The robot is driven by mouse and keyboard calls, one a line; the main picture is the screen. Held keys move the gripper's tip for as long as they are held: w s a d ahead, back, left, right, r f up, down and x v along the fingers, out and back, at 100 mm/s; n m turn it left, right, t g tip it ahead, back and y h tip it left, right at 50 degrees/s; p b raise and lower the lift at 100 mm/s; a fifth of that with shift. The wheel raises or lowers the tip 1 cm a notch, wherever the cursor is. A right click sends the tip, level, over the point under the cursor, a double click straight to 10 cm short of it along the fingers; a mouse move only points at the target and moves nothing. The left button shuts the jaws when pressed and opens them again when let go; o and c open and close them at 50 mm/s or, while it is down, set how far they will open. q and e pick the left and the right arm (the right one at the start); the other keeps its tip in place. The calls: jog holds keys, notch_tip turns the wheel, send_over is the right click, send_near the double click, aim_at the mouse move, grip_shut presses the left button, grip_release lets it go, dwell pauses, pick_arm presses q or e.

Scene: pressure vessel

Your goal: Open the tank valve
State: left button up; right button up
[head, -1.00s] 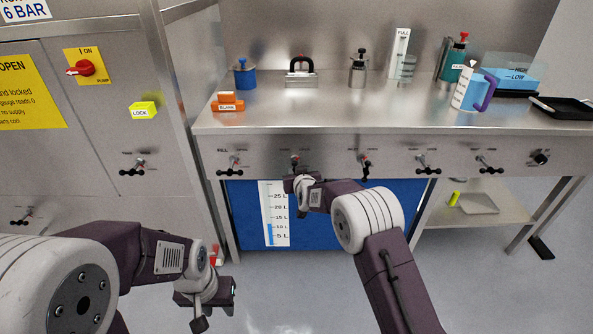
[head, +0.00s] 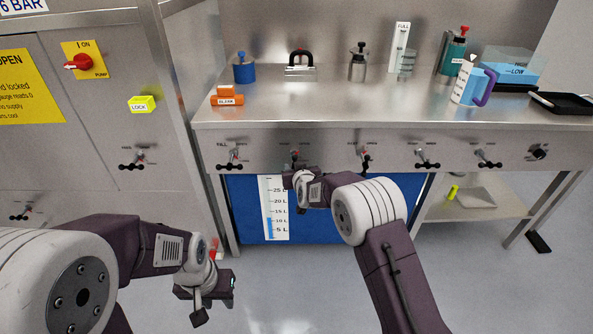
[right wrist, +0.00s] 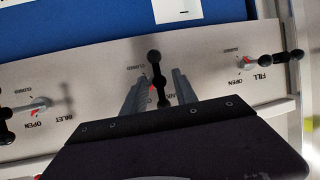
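The tank valve (right wrist: 155,70) shows in the right wrist view as a black bar with round knobs and a red pointer, on the steel panel between the FILL and INLET valves. Its name label is partly hidden. My right gripper (right wrist: 158,88) has its two fingers apart, one on each side of the bar; I see no clear contact. In the head view my right gripper (head: 300,178) is at the second valve from the left on the bench front and hides most of its handle. My left gripper (head: 222,283) hangs low at the left, away from the valves; its fingers are unclear.
The FILL valve (head: 234,156) and INLET valve (head: 364,156) flank my right gripper closely. A blue tank (head: 335,215) with a litre scale (head: 275,208) stands under the bench. A cabinet with a red pump switch (head: 82,62) is at the left.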

jog(key=p+v, duration=0.1)
jog(key=v, duration=0.6)
jog(key=shift+s+r, duration=0.2)
jog(key=shift+s, duration=0.1)
jog(key=s+d+r+m+h, duration=0.25)
jog(key=d+r, duration=0.45)
jog(key=d, duration=0.5)
jog(key=s+d+f+g, duration=0.1)
jog(key=s+f+g, duration=0.35)
jog(key=s, duration=0.55)
jog(key=s+d+f+g, duration=0.25)
jog(key=s+f, duration=0.25)
jog(key=s, duration=0.5)
jog(key=s+d+f+g, duration=0.1)
jog(key=s+f+g, duration=0.35)
jog(key=s, duration=0.55)
notch_tip(320, 180, up, 24)
jog(key=s+p, duration=0.1)
jog(key=p, duration=2.4)
jog(key=shift+s+a, duration=0.15)
jog(key=shift+s, duration=0.15)
